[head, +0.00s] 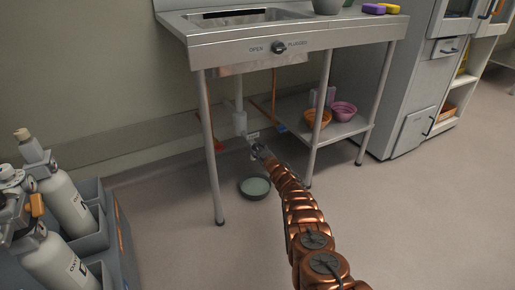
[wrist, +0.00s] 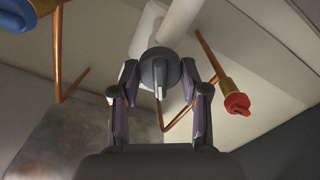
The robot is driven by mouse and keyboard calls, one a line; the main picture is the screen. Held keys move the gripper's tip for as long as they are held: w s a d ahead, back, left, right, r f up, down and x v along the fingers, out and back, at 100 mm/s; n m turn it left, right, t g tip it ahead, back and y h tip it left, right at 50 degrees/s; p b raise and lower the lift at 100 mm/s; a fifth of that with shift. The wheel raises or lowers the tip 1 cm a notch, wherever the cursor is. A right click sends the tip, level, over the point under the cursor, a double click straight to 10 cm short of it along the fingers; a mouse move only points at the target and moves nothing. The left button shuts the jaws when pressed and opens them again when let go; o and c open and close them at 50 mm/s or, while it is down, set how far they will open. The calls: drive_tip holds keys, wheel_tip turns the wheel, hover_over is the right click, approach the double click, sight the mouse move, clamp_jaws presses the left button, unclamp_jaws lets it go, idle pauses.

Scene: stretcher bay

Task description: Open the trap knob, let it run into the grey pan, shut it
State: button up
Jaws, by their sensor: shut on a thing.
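The white trap (head: 240,121) hangs under the sink on a drain pipe. My gripper (head: 259,149) reaches under the sink to its front, and the trap knob is hidden there in the head view. In the wrist view, the round dark trap knob (wrist: 160,72) sits between the fingers of my gripper (wrist: 160,88), which is shut on it. The knob's pale ridge points straight up and down in that view. The grey pan (head: 255,196) is on the floor below the trap, with a greenish inside; I cannot tell if that is liquid. No stream shows.
A red valve knob (wrist: 236,105) and a blue one (wrist: 15,12) sit on copper pipes either side. Sink legs (head: 213,160) flank the arm. A low shelf (head: 345,129) holds an orange and a pink basket. Gas bottles (head: 65,200) stand at left.

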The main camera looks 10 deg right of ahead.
drive_tip(key=n, duration=0.6)
drive_tip(key=shift+a+f+b, duration=0.1)
drive_tip(key=shift+f+b, duration=0.1)
drive_tip(key=shift+b, duration=0.2)
drive_tip(key=n+b, duration=0.1)
drive_tip(key=n, duration=0.5)
drive_tip(key=shift+f+b, duration=0.1)
drive_tip(key=shift+b, duration=0.2)
drive_tip(key=o, duration=1.1)
drive_tip(key=shift+s, duration=0.15)
drive_tip(key=shift+s, duration=0.35)
drive_tip(key=shift+v, duration=5.6)
